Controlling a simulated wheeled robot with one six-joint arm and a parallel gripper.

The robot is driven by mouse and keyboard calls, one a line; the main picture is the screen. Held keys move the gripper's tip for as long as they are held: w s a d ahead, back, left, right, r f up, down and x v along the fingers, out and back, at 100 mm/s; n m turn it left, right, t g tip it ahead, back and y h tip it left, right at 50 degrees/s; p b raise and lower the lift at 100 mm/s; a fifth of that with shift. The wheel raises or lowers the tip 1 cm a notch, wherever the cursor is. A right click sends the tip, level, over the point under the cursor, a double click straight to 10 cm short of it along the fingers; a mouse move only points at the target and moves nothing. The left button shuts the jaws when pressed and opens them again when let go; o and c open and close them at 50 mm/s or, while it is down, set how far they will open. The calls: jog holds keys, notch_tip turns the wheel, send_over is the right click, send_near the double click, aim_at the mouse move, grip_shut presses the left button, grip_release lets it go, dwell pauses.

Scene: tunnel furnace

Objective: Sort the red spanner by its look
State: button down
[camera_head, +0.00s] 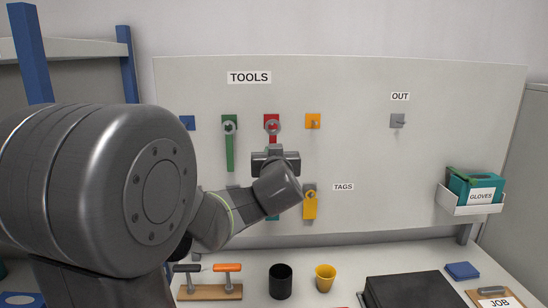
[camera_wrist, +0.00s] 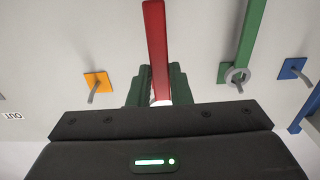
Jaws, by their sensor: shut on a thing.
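The red spanner (camera_head: 272,137) is upright against the tool board (camera_head: 460,130), its grey ring end at the red square hook plate (camera_head: 266,118). I cannot tell whether the ring is still around the hook. My gripper (camera_head: 274,155) is in front of the spanner and covers its lower part. In the wrist view, which looks upside down, the red spanner's handle (camera_wrist: 156,45) runs between the two dark green fingers of my gripper (camera_wrist: 159,88). The gripper is shut on it. The ring end is hidden behind the gripper body there.
A green spanner (camera_head: 230,150) hangs just left; an orange hook plate (camera_head: 313,121) is right. A grey hook (camera_head: 397,121) sits under the OUT label. Yellow tag (camera_head: 310,205), black cup (camera_head: 280,282), yellow cup (camera_head: 325,278) and glove bin (camera_head: 470,205) also show. The board's right side is mostly clear.

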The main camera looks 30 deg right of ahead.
jog(key=shift+f+b+x, duration=0.25)
jog(key=shift+x, duration=1)
jog(key=shift+f+b+x, duration=0.2)
jog(key=shift+x, duration=1.1)
jog(key=c, duration=1.3)
grip_release()
jog(key=shift+f, duration=0.1)
jog(key=shift+o, duration=0.2)
jog(key=b+v, duration=0.1)
jog(key=v, duration=1.2)
jog(key=shift+s+a, duration=0.2)
jog(key=shift+s, duration=0.15)
